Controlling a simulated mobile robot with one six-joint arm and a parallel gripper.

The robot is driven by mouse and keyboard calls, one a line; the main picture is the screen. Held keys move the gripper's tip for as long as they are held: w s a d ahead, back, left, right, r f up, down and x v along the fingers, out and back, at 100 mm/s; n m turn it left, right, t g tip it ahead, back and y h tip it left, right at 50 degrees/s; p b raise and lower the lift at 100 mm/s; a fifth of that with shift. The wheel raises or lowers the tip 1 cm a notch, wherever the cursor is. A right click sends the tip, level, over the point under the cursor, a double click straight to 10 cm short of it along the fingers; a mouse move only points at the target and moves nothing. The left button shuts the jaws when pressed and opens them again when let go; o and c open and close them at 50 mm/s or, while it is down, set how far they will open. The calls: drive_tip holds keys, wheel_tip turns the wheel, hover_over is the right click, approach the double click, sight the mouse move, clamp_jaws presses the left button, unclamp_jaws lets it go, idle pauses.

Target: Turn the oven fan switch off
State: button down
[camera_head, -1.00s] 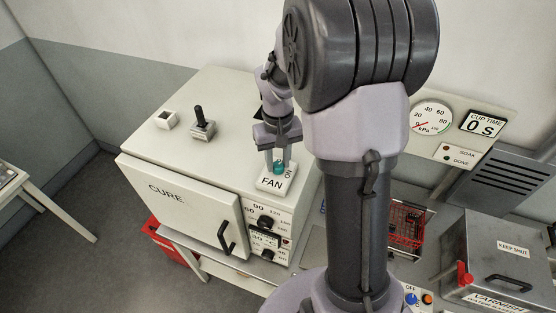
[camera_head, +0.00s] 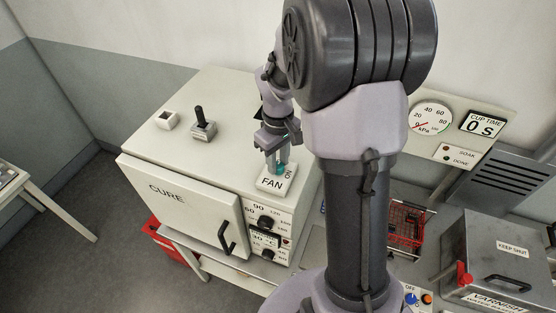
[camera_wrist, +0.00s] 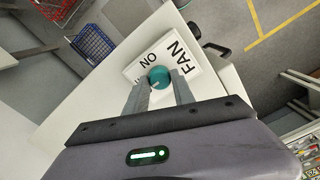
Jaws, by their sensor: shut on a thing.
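The fan switch is a teal knob (camera_wrist: 158,77) on a white plate (camera_wrist: 190,68) marked FAN and ON, on top of the cream oven (camera_head: 150,148). In the wrist view a small pale mark on the knob lies on the side toward the word ON. My gripper (camera_wrist: 160,88) is shut on the knob, with one finger on each side of it. In the head view my gripper (camera_head: 277,164) points down over the plate and its fingers hide part of the knob.
A black lever (camera_head: 201,124) and a small white box (camera_head: 167,120) stand on the oven top to the left. The oven door with its black handle (camera_head: 227,239) is closed. A red wire basket (camera_head: 407,226) and a grey lidded varnish box (camera_head: 497,262) are to the right.

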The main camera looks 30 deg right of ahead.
sight(278, 164)
drive_tip(key=c, duration=1.1)
unclamp_jaws()
drive_tip(key=shift+o, duration=0.2)
wheel_tip(278, 164, up, 18)
drive_tip(key=shift+f, duration=0.25)
